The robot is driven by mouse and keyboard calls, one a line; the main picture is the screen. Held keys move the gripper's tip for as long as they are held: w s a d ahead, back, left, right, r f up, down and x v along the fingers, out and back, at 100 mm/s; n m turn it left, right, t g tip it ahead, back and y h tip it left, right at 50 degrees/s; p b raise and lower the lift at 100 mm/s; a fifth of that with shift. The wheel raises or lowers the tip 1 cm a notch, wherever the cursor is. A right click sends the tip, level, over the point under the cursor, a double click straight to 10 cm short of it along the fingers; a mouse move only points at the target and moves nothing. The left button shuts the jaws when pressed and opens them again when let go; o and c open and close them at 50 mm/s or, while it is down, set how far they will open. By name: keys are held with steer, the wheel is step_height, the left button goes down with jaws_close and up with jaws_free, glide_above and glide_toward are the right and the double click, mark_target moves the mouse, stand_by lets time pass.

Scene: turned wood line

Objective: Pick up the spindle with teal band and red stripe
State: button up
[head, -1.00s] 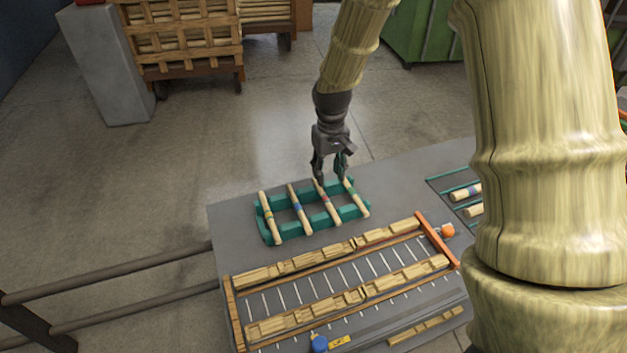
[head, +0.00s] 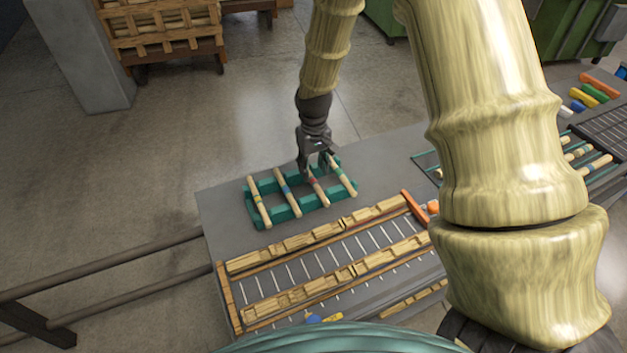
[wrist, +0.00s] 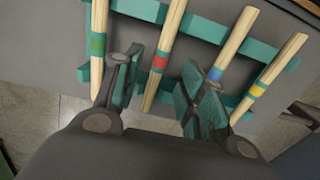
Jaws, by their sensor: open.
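The spindle with the red stripe (head: 314,184) lies across a teal rack (head: 284,212). In the wrist view this pale wood spindle (wrist: 172,28) shows a teal band beside the red stripe. My gripper (head: 315,168) is open over that part of the rack. In the wrist view my gripper (wrist: 160,68) has one finger on each side of the red-striped spindle, with gaps on both sides. The right finger partly covers the blue-striped spindle (wrist: 234,35). Whether the fingertips reach down to the spindle's height is hard to tell.
The green-striped spindle (wrist: 97,70) lies left of the left finger; the yellow-striped spindle (wrist: 273,70) lies far right. A fixture with wooden blocks (head: 312,241) stands in front of the rack on the grey table (head: 214,207). An orange bar (head: 413,203) edges it.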

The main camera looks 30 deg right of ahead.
mark_target(314, 180)
steer(key=shift+f+p, duration=0.8)
steer(key=shift+f, duration=1.35)
steer(key=shift+s, duration=0.1)
jaws_close()
